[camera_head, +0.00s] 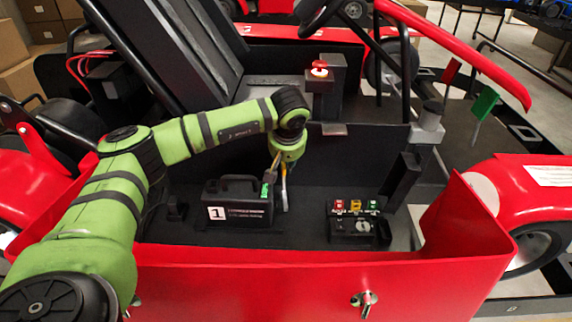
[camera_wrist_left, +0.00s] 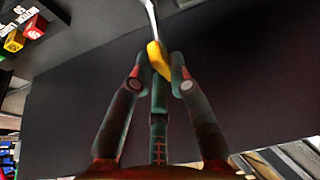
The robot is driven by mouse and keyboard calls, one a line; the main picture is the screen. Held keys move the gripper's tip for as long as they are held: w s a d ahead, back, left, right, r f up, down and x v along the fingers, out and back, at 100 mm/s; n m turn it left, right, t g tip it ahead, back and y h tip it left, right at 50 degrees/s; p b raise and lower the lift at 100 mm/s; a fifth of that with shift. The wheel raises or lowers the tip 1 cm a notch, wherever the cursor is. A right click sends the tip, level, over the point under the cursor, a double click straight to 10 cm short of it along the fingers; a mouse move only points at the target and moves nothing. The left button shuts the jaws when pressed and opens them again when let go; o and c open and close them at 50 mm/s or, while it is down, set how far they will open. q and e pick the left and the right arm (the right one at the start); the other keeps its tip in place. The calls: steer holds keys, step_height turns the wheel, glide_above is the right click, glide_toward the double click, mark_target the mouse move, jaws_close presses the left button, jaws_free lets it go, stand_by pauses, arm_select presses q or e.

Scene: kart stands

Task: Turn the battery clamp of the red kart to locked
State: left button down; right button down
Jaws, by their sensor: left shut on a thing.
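The red kart's side pod (camera_head: 300,290) fills the lower middle of the head view. Inside its bay stands a black battery (camera_head: 238,204) with a handle, a white "1" label and a small green tag. My left gripper (camera_head: 279,168) reaches down just right of the battery. It is shut on a lever, seen as a pale upright bar (camera_head: 284,192) that appears to be the battery clamp. In the left wrist view the fingertips (camera_wrist_left: 160,66) close around its yellow grip (camera_wrist_left: 157,55), with a metal rod beyond. The clamp's base is hard to make out. My right gripper is not in view.
Right of the lever is a black switch box (camera_head: 352,232) with red, yellow and green blocks. A red button (camera_head: 319,69) tops a post behind. A green flag (camera_head: 485,102) and a steering wheel (camera_head: 322,14) are further back. A metal latch (camera_head: 364,300) sits on the side pod.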

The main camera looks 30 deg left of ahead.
arm_select(q)
steer(key=shift+m, duration=0.7)
steer(key=shift+h, duration=0.3)
steer(key=c, duration=1.1)
jaws_free()
steer(key=shift+s, duration=0.1)
steer(key=shift+c, duration=0.2)
steer(key=shift+r, duration=0.1)
steer(key=v, duration=1.2)
steer(key=shift+s+b, duration=0.15)
steer(key=shift+b, duration=0.15)
